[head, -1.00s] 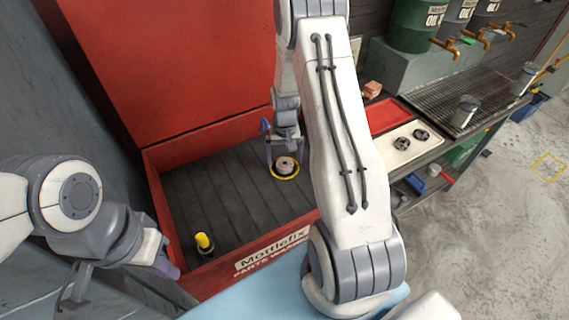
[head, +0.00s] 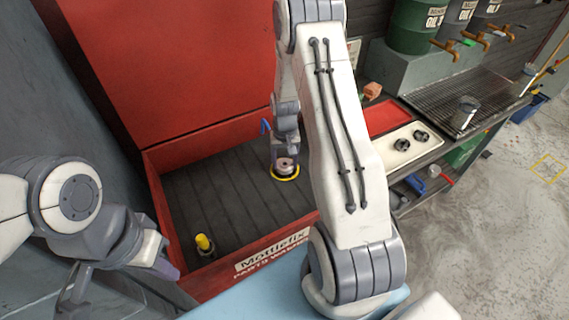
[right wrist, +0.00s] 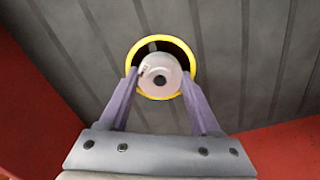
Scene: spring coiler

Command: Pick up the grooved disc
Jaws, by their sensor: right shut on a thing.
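My right gripper (head: 285,158) is shut on the disc from above. My left gripper (head: 120,278) is at the lower left, outside the washer, and its fingertips are not clear.
The red parts washer (head: 270,247) has raised walls around its basin. A yellow-topped object (head: 203,243) stands in its near left corner. A pale tray (head: 403,146) with dark parts is at right, near a metal grate (head: 455,95) and a green drum (head: 412,25).

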